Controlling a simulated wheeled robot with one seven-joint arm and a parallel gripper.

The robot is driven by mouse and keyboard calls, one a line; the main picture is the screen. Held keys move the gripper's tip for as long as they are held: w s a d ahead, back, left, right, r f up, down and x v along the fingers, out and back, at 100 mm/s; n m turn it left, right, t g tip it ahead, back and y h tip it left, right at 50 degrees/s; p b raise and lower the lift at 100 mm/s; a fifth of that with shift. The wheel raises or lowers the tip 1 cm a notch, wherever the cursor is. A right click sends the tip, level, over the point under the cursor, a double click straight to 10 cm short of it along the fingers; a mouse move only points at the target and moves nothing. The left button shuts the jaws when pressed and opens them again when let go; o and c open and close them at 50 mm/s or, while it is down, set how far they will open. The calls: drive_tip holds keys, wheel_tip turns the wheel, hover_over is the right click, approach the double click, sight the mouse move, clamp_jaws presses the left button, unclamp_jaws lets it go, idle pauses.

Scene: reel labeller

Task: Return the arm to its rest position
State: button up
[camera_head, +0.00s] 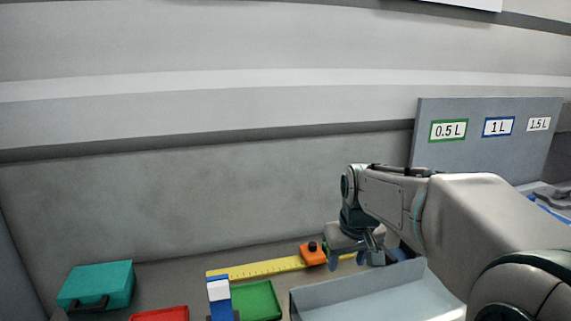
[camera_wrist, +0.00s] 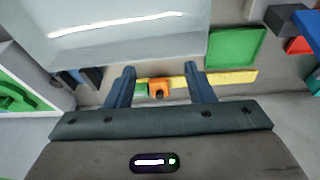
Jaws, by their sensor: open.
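My arm comes in from the right in the head view, bent, with my gripper (camera_head: 362,258) pointing down near the back of a grey open bin. In the wrist view my gripper (camera_wrist: 161,88) is open, with its two dark blue fingers apart. No object shows held between the fingers. An orange block with a dark knob (camera_head: 313,253) sits on a yellow ruler (camera_head: 240,270) to the left of my gripper. In the wrist view the orange block (camera_wrist: 158,88) appears between the fingertips, but I cannot tell how far below them it lies.
The grey bin (camera_head: 350,284) stands in front of the gripper. A green tray (camera_head: 258,300), a blue and white block (camera_head: 219,296), a red tray (camera_head: 160,314) and a teal case (camera_head: 97,286) lie to the left. A grey panel (camera_head: 470,160) with volume labels stands behind right.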

drive_tip(key=s+d+f+m, duration=0.1)
drive_tip(key=s+f, duration=0.2)
drive_tip(key=s, duration=0.7)
drive_tip(key=s+d+f+m, duration=0.1)
drive_tip(key=s+f, duration=0.2)
drive_tip(key=s, duration=0.7)
drive_tip(key=shift+f+m, duration=0.3)
drive_tip(key=shift+f, duration=0.05)
idle(0.3)
